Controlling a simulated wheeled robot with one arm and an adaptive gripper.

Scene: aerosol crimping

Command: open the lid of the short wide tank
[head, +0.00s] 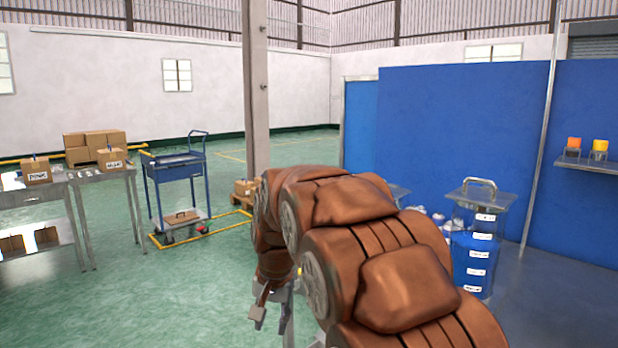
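A clear tank (473,264) with blue contents and several white labels stands right of my arm. Its flat square lid (482,197) with a metal handle lies on top and looks closed. A grey plate-like edge (398,190) shows behind my arm, and what is under it is mostly hidden. I cannot tell which of these is the short wide tank. My gripper (258,309) hangs low at the left side of my arm, away from the clear tank. It is small and partly hidden, so its opening and any hold are unclear.
My brown arm covers the lower middle. Blue partition walls (460,120) stand behind the tank. A blue cart (178,185), a steel table (100,175) with boxes, and a pillar (256,90) stand left. A shelf (590,165) is at right. Green floor (170,290) at lower left is clear.

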